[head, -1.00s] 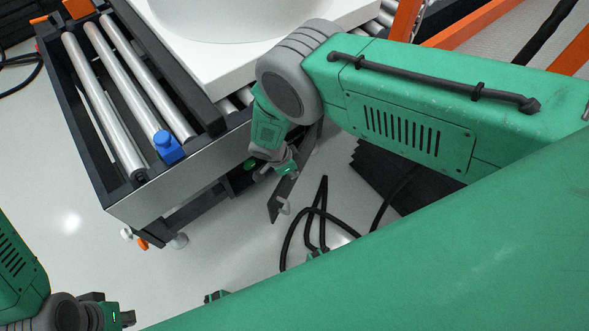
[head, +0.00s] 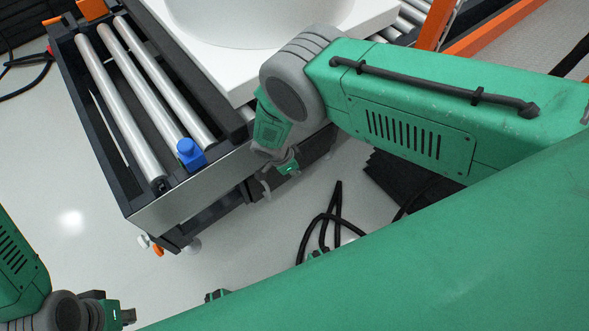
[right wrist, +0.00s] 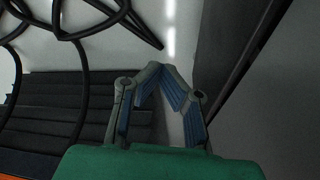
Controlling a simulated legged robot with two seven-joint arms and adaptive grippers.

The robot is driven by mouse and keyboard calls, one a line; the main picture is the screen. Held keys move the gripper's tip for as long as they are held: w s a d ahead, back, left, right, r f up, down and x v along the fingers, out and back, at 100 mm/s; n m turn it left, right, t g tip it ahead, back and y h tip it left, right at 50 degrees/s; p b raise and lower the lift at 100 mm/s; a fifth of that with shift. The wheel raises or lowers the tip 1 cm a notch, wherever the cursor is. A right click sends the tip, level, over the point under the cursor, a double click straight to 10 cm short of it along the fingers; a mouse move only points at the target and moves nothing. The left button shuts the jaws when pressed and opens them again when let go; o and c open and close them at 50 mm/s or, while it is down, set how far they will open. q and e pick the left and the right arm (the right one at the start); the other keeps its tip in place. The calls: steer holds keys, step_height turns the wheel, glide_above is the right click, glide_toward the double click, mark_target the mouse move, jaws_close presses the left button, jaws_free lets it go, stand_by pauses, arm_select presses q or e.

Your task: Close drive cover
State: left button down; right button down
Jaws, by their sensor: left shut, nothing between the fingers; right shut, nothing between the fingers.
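The drive cover (head: 318,148) is a dark panel under the side of the roller conveyor, mostly behind my right forearm in the head view. It now lies close along the conveyor side; I cannot tell if it is fully flush. A pale handle shows at its lower left end. My right gripper (head: 268,174) is shut and empty beside the cover. In the right wrist view its blue-padded fingers (right wrist: 158,68) meet at the tips, and a large dark panel surface stands just right of them. My left gripper (head: 128,316) is shut and empty at the lower left, far from the cover.
The conveyor (head: 185,200) has steel rollers and a blue block (head: 190,154). A white tank (head: 250,55) rests on it. Black cables (head: 328,230) and a dark stepped object (head: 395,185) are on the floor to the right.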

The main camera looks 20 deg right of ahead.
steer(key=v, duration=1.2)
steer(key=s+d+r+n+g+y+p, duration=0.1)
steer(key=s+d+r+n+y+p, duration=0.15)
steer(key=s+d+n, duration=0.4)
steer(key=s+d+r+n+y+p, duration=0.1)
steer(key=s+r+n+y+p, duration=0.2)
steer(key=s, duration=0.6)
steer(key=s+d+r+n+t+h+p, duration=0.1)
steer(key=s+d+r+n+p, duration=0.5)
steer(key=s+r+n, duration=0.3)
step_height(320, 180, up, 3)
steer(key=shift+s+d+f+t, duration=0.1)
steer(key=shift+s+d+t, duration=0.2)
steer(key=shift+s, duration=0.5)
steer(key=shift+h, duration=0.25)
